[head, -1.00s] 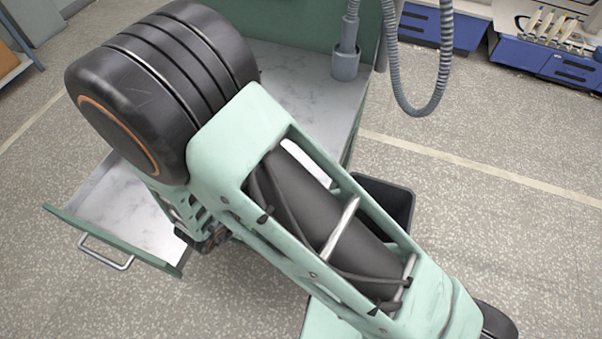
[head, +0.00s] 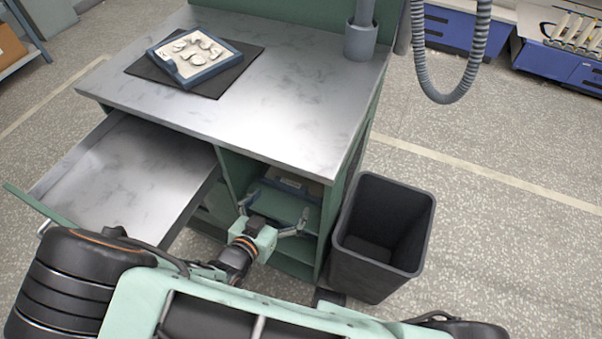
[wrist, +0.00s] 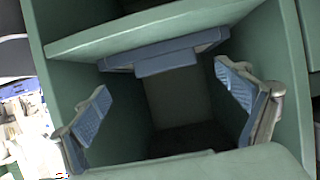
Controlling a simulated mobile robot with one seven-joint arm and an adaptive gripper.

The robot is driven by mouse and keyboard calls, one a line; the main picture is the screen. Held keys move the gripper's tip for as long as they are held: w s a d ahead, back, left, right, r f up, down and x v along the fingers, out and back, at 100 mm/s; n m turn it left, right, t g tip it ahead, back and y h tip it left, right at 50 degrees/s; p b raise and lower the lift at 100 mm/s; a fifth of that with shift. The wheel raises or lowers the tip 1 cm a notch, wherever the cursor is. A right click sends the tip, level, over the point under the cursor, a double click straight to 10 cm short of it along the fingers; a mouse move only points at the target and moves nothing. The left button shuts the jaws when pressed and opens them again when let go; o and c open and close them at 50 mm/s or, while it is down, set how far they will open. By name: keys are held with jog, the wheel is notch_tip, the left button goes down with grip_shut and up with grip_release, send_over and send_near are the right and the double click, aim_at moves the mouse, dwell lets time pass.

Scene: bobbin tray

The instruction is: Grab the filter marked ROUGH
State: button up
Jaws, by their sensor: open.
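No thing with a readable ROUGH mark shows, and I cannot tell which thing is the filter. In the wrist view a blue-grey piece (wrist: 165,62) with a projecting front lip spans the far part of a green cabinet compartment. A blue-edged piece also shows in the compartment in the head view (head: 290,185), partly hidden. My gripper (head: 278,212) is at the mouth of this compartment under the bench top. In the wrist view my gripper (wrist: 163,100) has its fingers spread wide, with nothing between them. The blue-grey piece lies beyond the fingers, apart from them.
Green shelf boards and walls (wrist: 150,28) closely frame the opening. An open drawer (head: 120,175) juts out at left. A black bin (head: 350,260) stands at right. A blue tray (head: 226,67) with pale pieces lies on a dark mat on the bench (head: 270,110).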

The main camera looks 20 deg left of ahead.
aim_at(289, 187)
jog(key=x, duration=0.4)
jog(key=b+x, duration=0.1)
jog(key=x, duration=0.1)
jog(key=shift+w+a+r, duration=0.1)
jog(key=shift+w+a, duration=0.2)
jog(key=shift+w, duration=0.1)
jog(key=c, duration=1.4)
